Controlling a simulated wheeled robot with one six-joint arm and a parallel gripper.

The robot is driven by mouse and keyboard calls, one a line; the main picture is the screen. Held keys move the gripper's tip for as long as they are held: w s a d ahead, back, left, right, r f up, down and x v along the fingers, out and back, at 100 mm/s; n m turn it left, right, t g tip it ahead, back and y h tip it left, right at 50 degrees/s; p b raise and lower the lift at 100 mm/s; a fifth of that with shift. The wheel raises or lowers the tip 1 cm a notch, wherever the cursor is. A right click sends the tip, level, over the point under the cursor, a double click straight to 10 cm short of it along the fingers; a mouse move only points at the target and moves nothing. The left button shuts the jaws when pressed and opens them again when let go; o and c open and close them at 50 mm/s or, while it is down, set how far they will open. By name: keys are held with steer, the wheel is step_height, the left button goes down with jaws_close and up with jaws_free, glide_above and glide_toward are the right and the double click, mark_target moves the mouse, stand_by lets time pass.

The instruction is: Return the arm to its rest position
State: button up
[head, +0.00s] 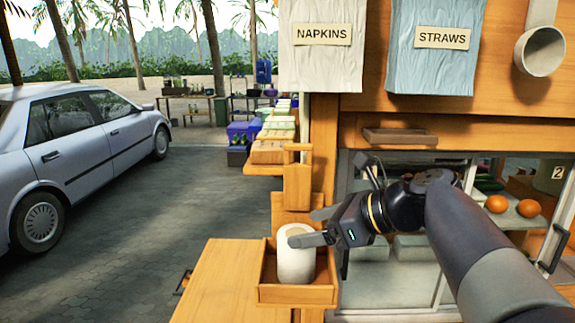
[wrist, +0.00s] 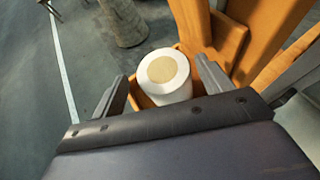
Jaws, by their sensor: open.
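My gripper (head: 308,226) is open at the end of my arm, which reaches in from the right in the head view. A white cylinder with a tan top (head: 296,258) stands upright in a small wooden tray (head: 290,294). In the wrist view the cylinder (wrist: 164,76) shows between my two open fingers (wrist: 160,90), with visible gaps on both sides. In the head view one finger crosses in front of the cylinder's upper part. I cannot tell whether a finger touches it.
A wooden counter (head: 215,285) lies left of the tray. A wooden post (head: 324,150) and a glass case (head: 400,285) with oranges stand behind my arm. Napkins (head: 322,60) and straws (head: 432,65) bags hang above. A car (head: 85,150) is parked on open paving at left.

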steer(key=s+d+r+h+b, duration=0.1)
steer(key=s+d, duration=0.4)
steer(key=d, duration=0.5)
steer(key=s+d+r+g+h+b, duration=0.1)
steer(key=s+d, duration=0.4)
steer(key=d, duration=0.6)
steer(key=shift+r+g+h, duration=0.3)
steer(key=shift+r+h, duration=0.2)
steer(key=shift+r, duration=0.05)
steer(key=shift+s, duration=0.1)
